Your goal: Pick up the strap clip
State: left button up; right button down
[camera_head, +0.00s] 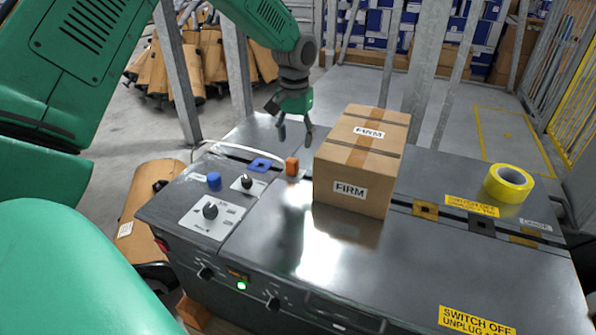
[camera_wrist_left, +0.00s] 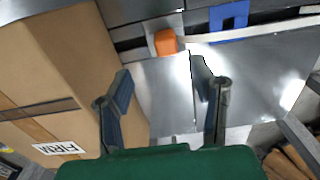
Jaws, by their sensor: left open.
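No part is labelled as the strap clip. My right gripper is not in view.
A carton marked FIRM (camera_head: 362,160) stands close to the right of my left gripper. A yellow tape roll (camera_head: 508,183) lies at the right. A blue knob (camera_head: 214,181) and a black dial (camera_head: 210,211) rise at the left. The machine top's front middle (camera_head: 320,255) is clear.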

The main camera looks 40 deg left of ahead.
aim_at(292, 159)
pick_arm(q)
jog(key=shift+a+f, duration=0.1)
jog(key=shift+f, duration=0.75)
jog(key=shift+s+a+f+b, duration=0.15)
jog(key=shift+a+f+b, duration=0.2)
jog(key=shift+f, duration=0.35)
notch_tip(292, 159, down, 4)
jog(key=shift+d+f+b, duration=0.15)
jog(key=shift+f+b, duration=0.1)
jog(key=shift+b, duration=0.6)
jog(key=shift+c, duration=0.5)
jog(key=c, duration=1)
